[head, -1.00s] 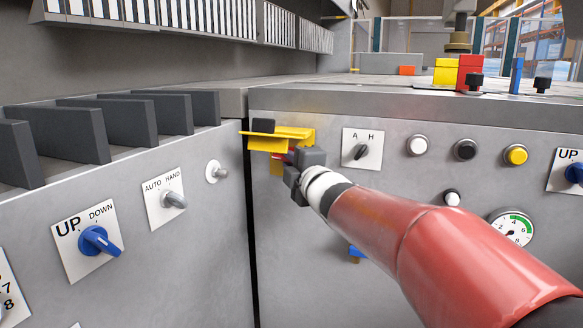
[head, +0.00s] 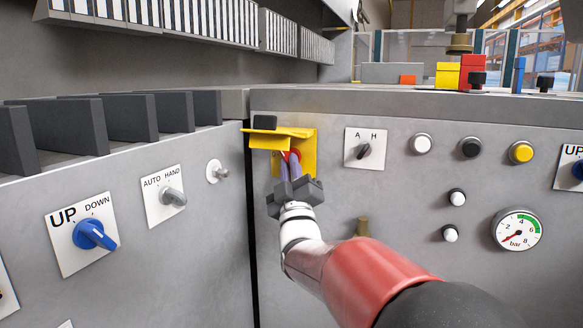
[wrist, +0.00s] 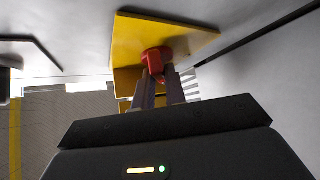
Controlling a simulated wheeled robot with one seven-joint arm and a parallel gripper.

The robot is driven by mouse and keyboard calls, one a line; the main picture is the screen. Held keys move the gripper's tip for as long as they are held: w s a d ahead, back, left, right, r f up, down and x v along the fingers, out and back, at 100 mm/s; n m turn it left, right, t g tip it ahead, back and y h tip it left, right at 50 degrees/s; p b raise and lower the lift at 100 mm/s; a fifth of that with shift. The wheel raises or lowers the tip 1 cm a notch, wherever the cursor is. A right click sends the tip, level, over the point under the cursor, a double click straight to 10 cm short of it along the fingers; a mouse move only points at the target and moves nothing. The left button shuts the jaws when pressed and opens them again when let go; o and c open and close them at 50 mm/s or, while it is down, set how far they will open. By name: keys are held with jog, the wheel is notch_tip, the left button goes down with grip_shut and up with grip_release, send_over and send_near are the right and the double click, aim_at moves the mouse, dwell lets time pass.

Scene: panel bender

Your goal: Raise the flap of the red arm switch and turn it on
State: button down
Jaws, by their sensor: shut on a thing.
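The red arm switch (head: 294,156) sits on a yellow plate (head: 308,158) at the left end of the front panel. Its yellow flap (head: 270,140) is raised and sticks out from the panel above the switch. My gripper (head: 289,168) reaches up from below, under the flap, with its fingers closed on the red switch. In the wrist view the red switch (wrist: 156,58) sits at the fingertips of my gripper (wrist: 159,80), against the yellow plate (wrist: 140,35). The fingers hide part of the switch, and its turned position cannot be told.
An A/H selector (head: 364,150) is right of the switch, then several buttons and a pressure gauge (head: 517,229). The left panel with the UP/DOWN knob (head: 92,235) meets this panel at a corner close to the switch. Space before the panels is free.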

jog(key=shift+w+a+f+m+t+h, duration=0.15)
jog(key=shift+m+t+h, duration=0.25)
jog(key=shift+m+h, duration=1.35)
jog(key=shift+s+a+f+m+t+h, duration=0.1)
jog(key=shift+m+t+h, duration=0.3)
jog(key=shift+m+h, duration=1.35)
jog(key=shift+r+m, duration=0.1)
jog(key=shift+m, duration=0.5)
jog(key=c, duration=1.4)
grip_release()
jog(key=shift+c, duration=0.2)
jog(key=v, duration=0.7)
jog(key=shift+s+f, duration=0.25)
